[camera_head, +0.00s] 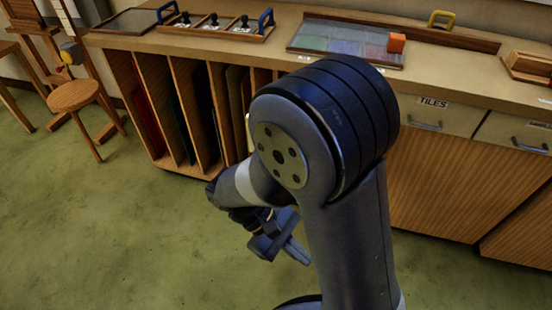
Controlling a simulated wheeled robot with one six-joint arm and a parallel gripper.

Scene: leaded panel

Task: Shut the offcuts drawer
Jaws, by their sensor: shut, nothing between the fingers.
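No drawer that I can read as the offcuts drawer shows in the head view. A drawer labelled TILES (436,114) with a metal bar handle sits in the bench front, right of my arm, and looks flush. Another drawer (512,134) with a similar handle is at the right edge; its label is cut off or unreadable. My arm hides the bench front left of the TILES drawer. My gripper (296,252) is shut and empty, pointing down and to the right over the green floor, in front of the bench and apart from it.
The long bench (270,50) carries a glass panel (345,42) with an orange block (397,42), a tool tray (215,27) and a wooden box (528,67). Upright sheets stand in the rack (180,110) below. A stool (75,95) is at left. The green floor (110,230) is clear at front left.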

